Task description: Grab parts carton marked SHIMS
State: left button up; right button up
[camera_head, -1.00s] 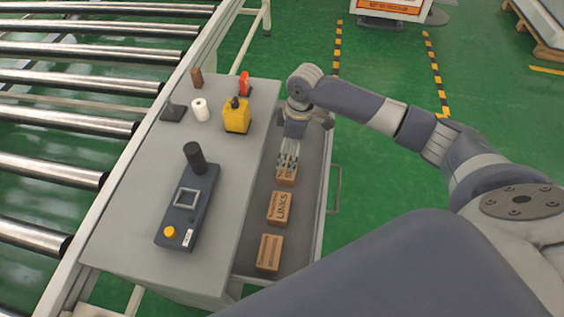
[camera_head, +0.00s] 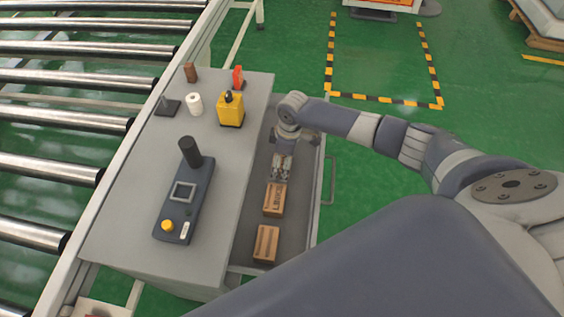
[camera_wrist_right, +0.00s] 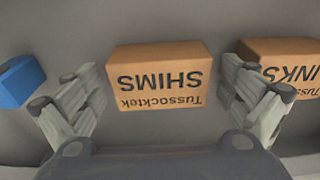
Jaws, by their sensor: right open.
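The brown parts carton marked SHIMS (camera_wrist_right: 157,78) lies in the middle of the right wrist view, its lettering upside down. My right gripper (camera_wrist_right: 160,92) is open, with one finger on each side of this carton. In the head view the right gripper (camera_head: 282,172) is low in the open grey drawer (camera_head: 296,215) and hides the SHIMS carton. I cannot tell whether the fingers touch it. My left gripper is not in view.
A carton ending in INKS (camera_wrist_right: 285,65) sits close to the right finger; it also shows in the head view (camera_head: 274,200). Another carton (camera_head: 265,244) lies nearer. A blue item (camera_wrist_right: 18,82) is at left. The grey worktop (camera_head: 225,165) borders the drawer and holds several items.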

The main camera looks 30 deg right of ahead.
jog(key=shift+r, duration=0.1)
jog(key=c, duration=1.4)
